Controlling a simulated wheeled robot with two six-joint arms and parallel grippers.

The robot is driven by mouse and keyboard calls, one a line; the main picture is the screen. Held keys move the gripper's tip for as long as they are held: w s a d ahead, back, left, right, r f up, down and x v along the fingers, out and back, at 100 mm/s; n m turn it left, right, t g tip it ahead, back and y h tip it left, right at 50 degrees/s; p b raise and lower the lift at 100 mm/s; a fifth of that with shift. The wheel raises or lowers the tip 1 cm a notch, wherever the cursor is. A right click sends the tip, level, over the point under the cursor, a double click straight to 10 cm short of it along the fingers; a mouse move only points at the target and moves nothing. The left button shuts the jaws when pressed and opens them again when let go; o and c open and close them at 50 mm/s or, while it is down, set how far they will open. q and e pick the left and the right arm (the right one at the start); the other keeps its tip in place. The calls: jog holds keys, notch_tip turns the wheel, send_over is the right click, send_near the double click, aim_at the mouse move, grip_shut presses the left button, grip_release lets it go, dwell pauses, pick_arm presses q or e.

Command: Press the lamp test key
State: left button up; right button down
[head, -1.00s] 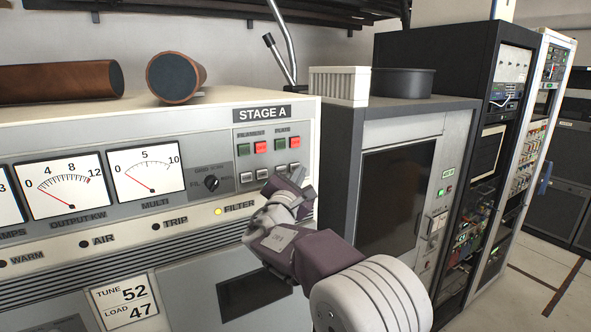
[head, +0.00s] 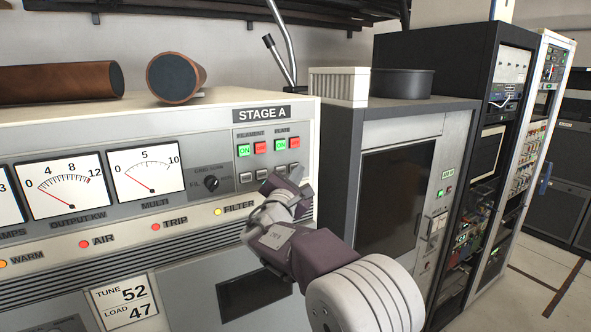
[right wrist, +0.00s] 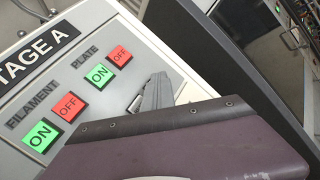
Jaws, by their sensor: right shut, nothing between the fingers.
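The STAGE A panel (head: 262,138) carries a row of small grey keys (head: 246,177) below its green ON and red OFF buttons. No lamp test label is readable, so I cannot tell that key by name. My right gripper (head: 288,180) is shut and empty, with its tips at the right end of the key row. In the right wrist view its grey finger (right wrist: 156,93) lies close to the panel, below the PLATE buttons, and hides the key there. Whether it touches is hard to see. The green ON buttons (head: 243,150) and red OFF buttons (head: 261,147) glow. My left gripper is out of view.
The lit lamps are WARM (head: 3,264), AIR (head: 84,244), TRIP (head: 155,227) and FILTER (head: 217,212). A rotary knob (head: 211,183) sits left of the keys. A grey cabinet (head: 345,130) stands just right of the panel. Brown cylinders (head: 176,78) lie on top.

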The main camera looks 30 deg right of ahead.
jog(key=shift+s+b, duration=0.8)
jog(key=shift+b, duration=0.05)
jog(key=s+b, duration=0.2)
jog(key=s, duration=0.1)
jog(key=s+b, duration=0.1)
jog(key=s, duration=0.1)
jog(key=shift+d, duration=0.25)
jog(key=shift+w, duration=0.1)
dwell(0.4)
